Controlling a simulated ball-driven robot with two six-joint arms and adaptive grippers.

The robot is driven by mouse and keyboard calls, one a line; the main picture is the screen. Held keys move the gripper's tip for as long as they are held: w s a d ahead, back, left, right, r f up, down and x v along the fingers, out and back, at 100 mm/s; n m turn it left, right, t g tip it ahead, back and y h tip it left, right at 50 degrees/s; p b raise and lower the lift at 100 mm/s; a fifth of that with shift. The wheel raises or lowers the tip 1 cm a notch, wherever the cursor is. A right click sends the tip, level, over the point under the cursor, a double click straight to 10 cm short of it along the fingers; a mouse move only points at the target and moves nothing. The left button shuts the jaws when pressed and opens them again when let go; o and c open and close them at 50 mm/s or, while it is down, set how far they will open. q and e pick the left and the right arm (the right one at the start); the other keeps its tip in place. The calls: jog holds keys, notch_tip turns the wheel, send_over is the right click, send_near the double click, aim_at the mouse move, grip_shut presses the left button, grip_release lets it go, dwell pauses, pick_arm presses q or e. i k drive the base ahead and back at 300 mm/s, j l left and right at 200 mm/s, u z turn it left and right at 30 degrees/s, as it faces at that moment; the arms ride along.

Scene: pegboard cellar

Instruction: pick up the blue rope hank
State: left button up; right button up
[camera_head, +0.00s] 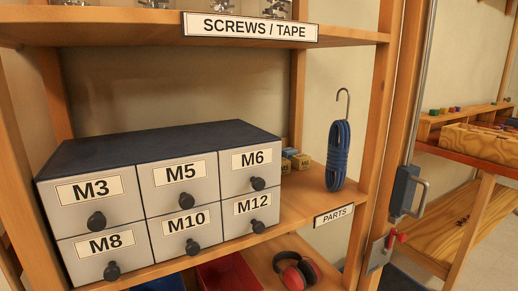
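The blue rope hank (339,156) hangs upright from a grey metal hook (343,98) at the right end of the shelf, in the head view. It is a long bundle of blue cord. Its lower end is close to the shelf board, and I cannot tell whether it touches. Neither of my grippers shows in this view.
A drawer cabinet (160,135) with black knobs fills the left of the shelf (290,215). Small boxes (296,159) sit between it and the hank. A wooden post (380,110) stands right of the hank. Red earmuffs (297,273) lie below. An upper shelf (110,28) crosses above.

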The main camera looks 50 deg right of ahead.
aim_at(338, 154)
jog(key=z, duration=2.1)
jog(key=i+l, duration=0.15)
jog(key=l, duration=0.2)
jog(key=i+l+u, duration=0.1)
jog(key=l, duration=0.3)
jog(key=i+l, duration=0.1)
jog(key=l, duration=0.25)
jog(key=i+l+u, duration=0.1)
jog(key=l, duration=0.3)
jog(key=i+l, duration=0.15)
jog(key=l, duration=0.2)
jog(key=u, duration=0.05)
